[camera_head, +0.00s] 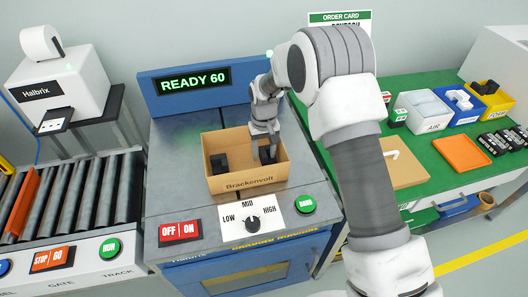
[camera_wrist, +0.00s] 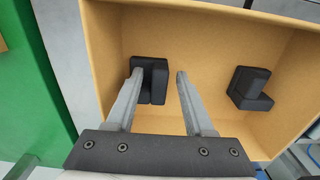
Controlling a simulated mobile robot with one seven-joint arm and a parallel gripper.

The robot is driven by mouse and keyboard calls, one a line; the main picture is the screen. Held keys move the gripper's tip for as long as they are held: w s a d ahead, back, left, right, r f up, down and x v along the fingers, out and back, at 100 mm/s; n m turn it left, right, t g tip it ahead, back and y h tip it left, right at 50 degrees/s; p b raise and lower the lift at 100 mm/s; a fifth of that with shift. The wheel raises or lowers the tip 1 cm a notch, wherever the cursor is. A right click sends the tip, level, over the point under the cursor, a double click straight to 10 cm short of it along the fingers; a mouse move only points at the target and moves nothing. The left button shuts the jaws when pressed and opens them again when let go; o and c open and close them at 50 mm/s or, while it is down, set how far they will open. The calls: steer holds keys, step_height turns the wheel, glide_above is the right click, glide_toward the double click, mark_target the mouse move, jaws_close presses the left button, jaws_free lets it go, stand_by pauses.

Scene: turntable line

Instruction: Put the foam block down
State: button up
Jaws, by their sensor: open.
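An open cardboard box (camera_head: 230,186) marked Brackenvolt stands on the grey machine top. Two dark, stepped foam blocks are inside it. One foam block (camera_head: 218,163) is at the left in the head view; it appears at the right in the wrist view (camera_wrist: 250,88). The other foam block (camera_wrist: 150,78) rests on the box floor, below and between my fingertips. My gripper (camera_wrist: 159,74) is open, its fingers reaching down into the box with a clear gap on the block's right side. The left fingertip overlaps the block's left edge in view; I cannot tell whether it touches.
The machine has a READY 60 display (camera_head: 194,79), a LOW-MID-HIGH dial (camera_head: 253,224) and OFF/ON switches (camera_head: 180,231). A roller track (camera_head: 80,200) is at the left. The green table at the right holds a white AIR bin (camera_head: 433,124), a yellow bin (camera_head: 496,106) and an orange tray (camera_head: 462,153).

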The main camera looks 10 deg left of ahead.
mark_target(264, 154)
step_height(264, 154, up, 12)
steer(key=p, duration=0.2)
steer(key=s+d+r+m+t, duration=0.1)
steer(key=s+d+r, duration=0.2)
steer(key=d+r, duration=0.7)
steer(key=s+d+r+m+t, duration=0.3)
steer(key=s+d+r, duration=0.9)
steer(key=s, duration=0.3)
steer(key=s+d+f+m+t, duration=0.1)
steer(key=s+d, duration=0.3)
steer(key=s, duration=0.5)
steer(key=shift+d+f+t, duration=0.2)
steer(key=shift+f+t, duration=0.1)
steer(key=shift+f, duration=0.15)
steer(key=shift+s, duration=0.1)
step_height(264, 154, up, 4)
steer(key=p, duration=0.3)
steer(key=shift+f, duration=0.2)
